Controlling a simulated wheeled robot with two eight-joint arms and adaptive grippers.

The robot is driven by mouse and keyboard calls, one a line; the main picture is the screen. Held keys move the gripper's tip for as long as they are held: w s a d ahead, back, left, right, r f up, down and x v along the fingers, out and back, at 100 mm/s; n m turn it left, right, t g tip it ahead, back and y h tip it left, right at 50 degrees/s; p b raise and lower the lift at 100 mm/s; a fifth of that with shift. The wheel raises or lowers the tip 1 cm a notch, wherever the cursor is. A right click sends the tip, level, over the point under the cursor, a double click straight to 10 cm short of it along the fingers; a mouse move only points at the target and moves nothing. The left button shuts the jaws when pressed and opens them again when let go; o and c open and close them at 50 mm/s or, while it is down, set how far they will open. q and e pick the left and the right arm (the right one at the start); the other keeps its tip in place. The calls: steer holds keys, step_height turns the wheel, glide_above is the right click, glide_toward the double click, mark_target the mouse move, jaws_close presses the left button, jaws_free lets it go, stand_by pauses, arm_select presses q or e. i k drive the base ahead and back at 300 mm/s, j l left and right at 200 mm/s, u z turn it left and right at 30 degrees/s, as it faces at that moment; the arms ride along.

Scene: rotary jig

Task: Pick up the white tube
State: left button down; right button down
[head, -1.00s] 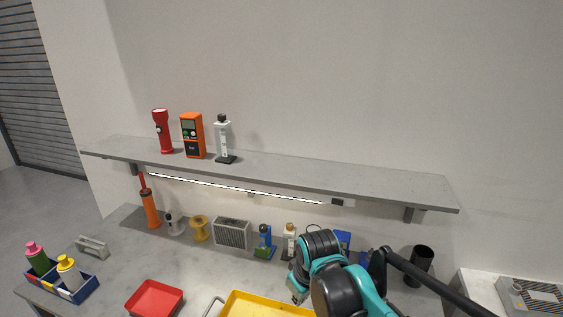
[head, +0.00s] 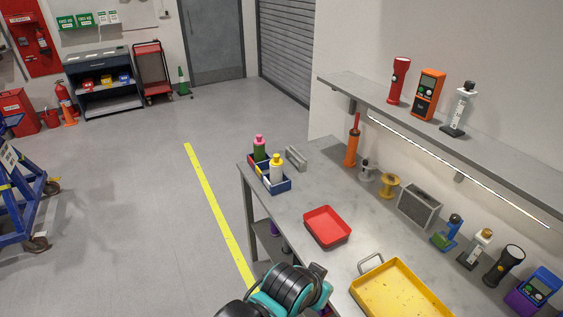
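A white tube-like bottle with a yellow cap (head: 277,172) stands in a small blue caddy (head: 276,189) at the far left corner of the workbench. A green bottle with a pink cap (head: 259,150) stands beside it in the same caddy. The lower part of the white bottle is hidden by the caddy wall. A teal and black part of my arm shows at the bottom edge. No gripper fingers are in view, so I cannot see whether either gripper is open or shut.
A red tray (head: 327,226) and a yellow tray (head: 399,292) lie on the grey workbench (head: 295,205). A grey handle-shaped part (head: 296,157) lies behind the caddy. Several tools line the bench's back. A shelf (head: 420,125) overhangs them. Open floor lies left.

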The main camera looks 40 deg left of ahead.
mark_target(276, 171)
steer(key=u, duration=0.4)
steer(key=k+j+u, duration=0.1)
steer(key=u, duration=0.3)
steer(key=j+u, duration=0.2)
steer(key=u, duration=0.2)
steer(key=i+z, duration=0.1)
steer(key=z, duration=0.3)
steer(key=j+z, duration=0.15)
steer(key=z, duration=0.25)
steer(key=i+j+z, duration=0.1)
steer(key=z, duration=0.3)
steer(key=i+j+z, duration=0.15)
steer(key=j, duration=0.3)
steer(key=i+j+z, duration=0.1)
steer(key=j, duration=0.35)
steer(key=i+j+z, duration=0.15)
steer(key=j, duration=0.3)
steer(key=i+j+z, duration=0.1)
steer(key=j, duration=0.4)
steer(key=i+j+z, duration=0.15)
steer(key=j, duration=0.3)
